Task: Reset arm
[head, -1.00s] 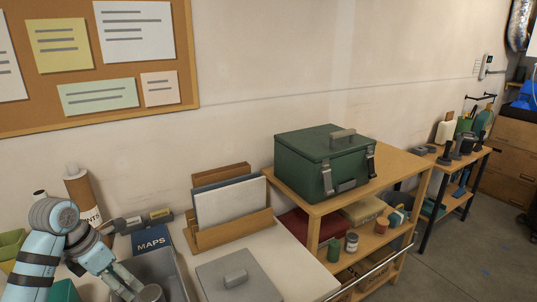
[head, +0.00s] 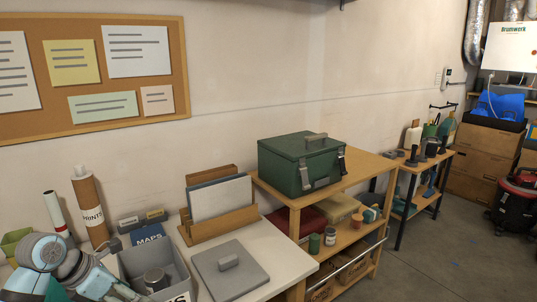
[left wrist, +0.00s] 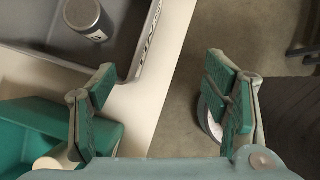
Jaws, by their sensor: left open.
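My left arm (head: 70,270) comes in at the lower left of the head view, over the left end of the white table. In the left wrist view my left gripper (left wrist: 160,95) is open, its two green-padded fingers wide apart with nothing between them. It points down over the table's front edge and the floor. A grey bin (left wrist: 125,45) with a metal canister (left wrist: 88,18) inside lies beyond the left finger. A green bin (left wrist: 35,130) is at the lower left. In the head view the gripper's fingertips cannot be made out. My right gripper is not in view.
The grey bin (head: 187,268), its grey lid (head: 245,280) and a file holder (head: 225,227) stand on the table (head: 285,250). A green toolbox (head: 300,165) sits on a wooden shelf unit (head: 358,178). Open floor (head: 430,250) lies at the right.

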